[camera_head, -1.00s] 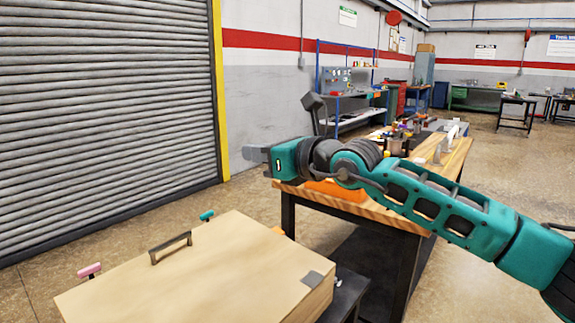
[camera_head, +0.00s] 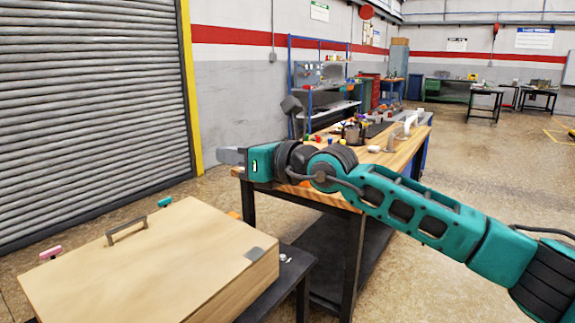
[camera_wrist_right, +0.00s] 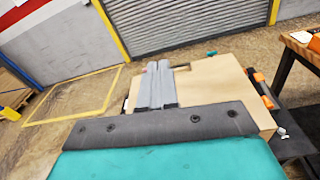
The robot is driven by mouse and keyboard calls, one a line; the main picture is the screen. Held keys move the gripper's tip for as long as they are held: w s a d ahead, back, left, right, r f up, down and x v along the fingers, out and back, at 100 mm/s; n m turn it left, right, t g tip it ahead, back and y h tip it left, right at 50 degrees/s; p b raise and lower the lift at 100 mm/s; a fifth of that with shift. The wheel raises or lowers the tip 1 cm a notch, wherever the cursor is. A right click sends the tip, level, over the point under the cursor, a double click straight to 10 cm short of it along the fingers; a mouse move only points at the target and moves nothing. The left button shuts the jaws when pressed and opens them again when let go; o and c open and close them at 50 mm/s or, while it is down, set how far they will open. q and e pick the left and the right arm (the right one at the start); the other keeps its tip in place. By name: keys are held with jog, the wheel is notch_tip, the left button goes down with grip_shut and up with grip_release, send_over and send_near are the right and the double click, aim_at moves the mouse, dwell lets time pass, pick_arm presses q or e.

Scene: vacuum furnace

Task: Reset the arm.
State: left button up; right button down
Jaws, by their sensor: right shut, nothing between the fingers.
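My right arm reaches in from the right side of the head view, stretched out to the left. Its gripper (camera_head: 230,156) is shut and empty, held in the air above and behind the wooden box. In the right wrist view the two grey fingers (camera_wrist_right: 155,84) lie side by side, in front of the box lid. My left gripper is in neither view.
A light wooden box (camera_head: 190,262) with a dark handle (camera_head: 127,230) stands on a dark low table (camera_head: 292,272) at the lower left. A wooden workbench (camera_head: 405,150) holding several small items stands behind my arm. A roller shutter (camera_head: 90,100) fills the left. Floor at right is clear.

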jog(key=s+f+m+t+y+p, duration=0.1)
jog(key=s+f+m+y, duration=0.2)
jog(key=s+f+m, duration=0.5)
jog(key=s+d+f+m+t+h+p, duration=0.1)
jog(key=d+f+m+t+h, duration=0.45)
jog(key=m, duration=0.55)
jog(key=d+f+m+t+h, duration=0.25)
jog(key=d+f+m, duration=0.55)
jog(key=m, duration=0.4)
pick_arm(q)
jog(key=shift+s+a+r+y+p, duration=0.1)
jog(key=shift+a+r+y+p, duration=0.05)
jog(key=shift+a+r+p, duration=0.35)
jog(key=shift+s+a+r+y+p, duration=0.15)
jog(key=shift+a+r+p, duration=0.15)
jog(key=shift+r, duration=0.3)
pick_arm(e)
jog(key=s+d+f+m+g+h, duration=0.3)
jog(key=s+d+f+m, duration=0.3)
jog(key=s+f, duration=0.3)
jog(key=s+d+f+m+g+h, duration=0.4)
jog(key=s+d+f+m, duration=0.2)
jog(key=s+f, duration=0.4)
jog(key=shift+s+d+f+m+h, duration=0.3)
jog(key=shift+d+f+h, duration=0.1)
jog(key=shift+d, duration=0.35)
jog(key=shift+a, duration=0.1)
